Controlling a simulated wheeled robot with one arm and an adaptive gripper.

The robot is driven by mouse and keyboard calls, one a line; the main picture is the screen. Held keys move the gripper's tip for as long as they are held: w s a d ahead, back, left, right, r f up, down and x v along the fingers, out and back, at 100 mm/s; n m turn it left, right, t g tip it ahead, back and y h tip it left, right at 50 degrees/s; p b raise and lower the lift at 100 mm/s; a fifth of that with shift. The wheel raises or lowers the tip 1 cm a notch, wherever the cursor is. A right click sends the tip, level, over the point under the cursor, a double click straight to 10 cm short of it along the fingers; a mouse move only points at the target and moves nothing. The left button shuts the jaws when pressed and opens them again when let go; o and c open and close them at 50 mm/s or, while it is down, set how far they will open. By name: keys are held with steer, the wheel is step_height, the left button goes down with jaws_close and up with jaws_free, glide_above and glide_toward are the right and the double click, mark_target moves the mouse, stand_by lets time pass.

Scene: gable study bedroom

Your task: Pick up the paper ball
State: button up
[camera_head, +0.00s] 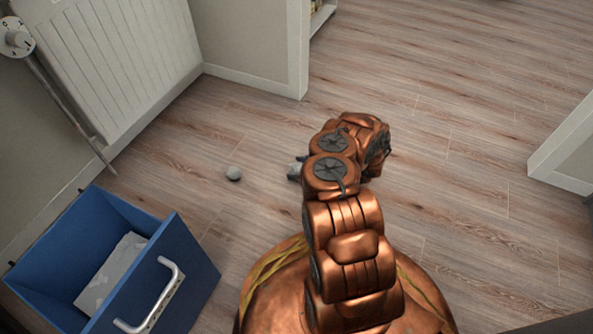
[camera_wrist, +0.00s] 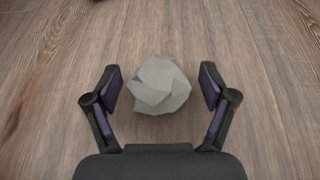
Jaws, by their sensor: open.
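The paper ball (camera_wrist: 158,86) is light grey, crumpled and faceted. In the wrist view it lies on the wooden floor between the two fingers of my gripper (camera_wrist: 161,75). The fingers are spread, with a gap on each side of the ball. In the head view my arm hides most of the gripper. A grey lump (camera_head: 295,171) shows there at the left edge of my arm, partly covered by it. A separate small grey ball (camera_head: 233,173) lies on open floor further left. I cannot tell for certain which of these is between my fingers.
A blue open bin or drawer (camera_head: 196,262) with a silver handle and pale papers inside stands at lower left. A white radiator (camera_head: 115,60) is on the left wall. A wall end (camera_head: 298,50) stands at the top. The floor on the right is mostly clear.

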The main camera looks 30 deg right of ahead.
steer(key=c, duration=0.9)
